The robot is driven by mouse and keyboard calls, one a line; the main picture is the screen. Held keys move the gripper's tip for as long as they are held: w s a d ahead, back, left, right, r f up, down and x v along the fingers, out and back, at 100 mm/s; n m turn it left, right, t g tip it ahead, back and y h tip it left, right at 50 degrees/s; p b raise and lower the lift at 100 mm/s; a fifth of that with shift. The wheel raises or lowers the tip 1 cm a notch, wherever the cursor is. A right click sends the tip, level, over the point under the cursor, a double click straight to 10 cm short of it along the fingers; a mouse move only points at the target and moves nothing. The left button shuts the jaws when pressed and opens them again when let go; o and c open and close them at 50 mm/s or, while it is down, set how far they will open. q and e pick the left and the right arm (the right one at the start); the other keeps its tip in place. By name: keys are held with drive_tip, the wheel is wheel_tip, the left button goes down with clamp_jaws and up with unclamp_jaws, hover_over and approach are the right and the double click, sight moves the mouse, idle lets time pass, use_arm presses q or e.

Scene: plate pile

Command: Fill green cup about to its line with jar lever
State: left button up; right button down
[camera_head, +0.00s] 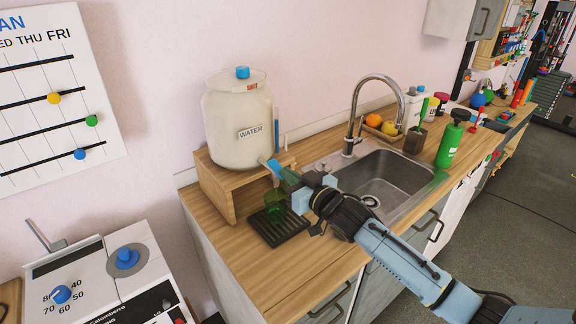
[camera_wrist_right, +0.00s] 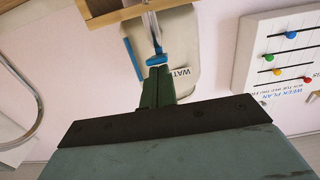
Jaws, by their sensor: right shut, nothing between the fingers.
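The white water jar (camera_head: 240,125), labelled WATER, stands on a wooden stand (camera_head: 213,190). Its blue lever (camera_head: 274,167) sticks out low at its front right; the lever also shows in the right wrist view (camera_wrist_right: 157,60). The see-through green cup (camera_head: 274,204) stands below the lever on a black slatted tray (camera_head: 280,232). My right gripper (camera_head: 286,176) is shut and empty, its fingertips right at the lever; in the wrist view the fingers (camera_wrist_right: 158,84) meet the lever's end. Contact is hard to tell. The cup's line and water level cannot be made out. My left gripper is out of view.
A steel sink (camera_head: 385,180) with a tall faucet (camera_head: 360,100) lies right of the tray. A green bottle (camera_head: 449,145), a fruit tray (camera_head: 381,133) and a brown pot (camera_head: 415,140) stand beyond it. The wooden counter in front of the tray is clear.

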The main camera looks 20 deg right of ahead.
idle(0.4)
drive_tip(key=s+d+r+p, duration=0.2)
drive_tip(key=s+r+p, duration=0.1)
drive_tip(key=s, duration=0.8)
drive_tip(key=shift+d+r, duration=0.2)
drive_tip(key=shift+d, duration=0.15)
idle(0.3)
